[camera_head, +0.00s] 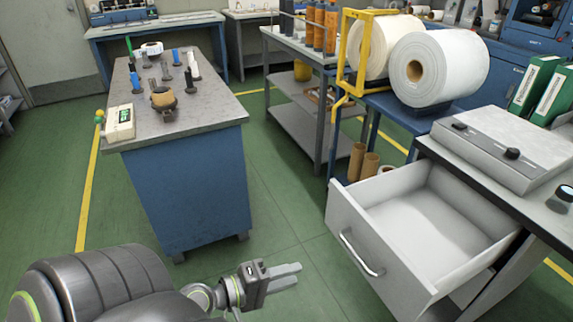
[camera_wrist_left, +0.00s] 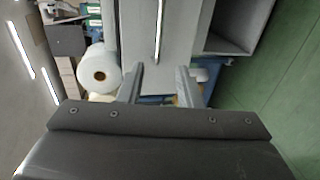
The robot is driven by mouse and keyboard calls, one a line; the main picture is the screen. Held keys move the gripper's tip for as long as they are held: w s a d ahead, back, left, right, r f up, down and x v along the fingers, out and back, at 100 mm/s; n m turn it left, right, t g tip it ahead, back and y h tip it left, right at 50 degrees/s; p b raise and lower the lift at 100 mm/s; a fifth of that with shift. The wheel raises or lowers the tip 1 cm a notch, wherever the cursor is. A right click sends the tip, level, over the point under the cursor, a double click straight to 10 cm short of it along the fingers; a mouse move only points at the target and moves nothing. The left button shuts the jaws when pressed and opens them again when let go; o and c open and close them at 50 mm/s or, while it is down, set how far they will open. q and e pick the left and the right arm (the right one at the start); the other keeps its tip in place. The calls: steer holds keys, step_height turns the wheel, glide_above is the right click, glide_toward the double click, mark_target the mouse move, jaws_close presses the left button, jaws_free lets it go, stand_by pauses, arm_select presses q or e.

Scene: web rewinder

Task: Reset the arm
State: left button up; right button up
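My left arm (camera_head: 95,285) comes in from the lower left of the head view. Its gripper (camera_head: 292,275) is held out over the green floor, pointing right, left of the open drawer's front. In the left wrist view the two fingers (camera_wrist_left: 160,86) stand apart with nothing between them, so it is open and empty. The pulled-out white drawer (camera_head: 430,225) has a metal handle (camera_head: 361,254), which also shows beyond the fingers in the left wrist view (camera_wrist_left: 159,35). The gripper looks apart from the handle. My right arm and gripper are not in view.
A blue cabinet (camera_head: 200,195) with small tools on top stands left. White rolls (camera_head: 440,68) sit on a blue stand behind the drawer. A grey device (camera_head: 505,145) lies on the desk above the drawer. The floor between cabinet and drawer (camera_head: 285,215) is clear.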

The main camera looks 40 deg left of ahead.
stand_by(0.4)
arm_select(q)
steer(key=s+a+f+m+g+y+p, duration=0.1)
steer(key=s+a+f+g+y, duration=0.15)
steer(key=f, duration=0.55)
steer(key=s+a+f+m+g+y+p, duration=0.1)
steer(key=a+f+m+p, duration=0.15)
steer(key=f, duration=0.55)
steer(key=s+a+f+m+g+y+p, duration=0.15)
steer(key=a+f, duration=0.25)
steer(key=f, duration=0.4)
steer(key=s+d+f+m+g+p, duration=0.1)
steer(key=s+d+f+m+g, duration=0.1)
steer(key=s+f, duration=0.3)
steer(key=s+d+f+m+g+y+p, duration=0.1)
steer(key=s+d+f+m+g, duration=0.2)
steer(key=s+f, duration=0.2)
steer(key=s+d+f+m+g+p, duration=0.1)
steer(key=s+d+f+m+g, duration=0.1)
steer(key=s+f, duration=0.4)
steer(key=s+m+g, duration=0.1)
steer(key=s, duration=0.3)
steer(key=shift+s+d+m, duration=0.15)
steer(key=shift+m, duration=0.15)
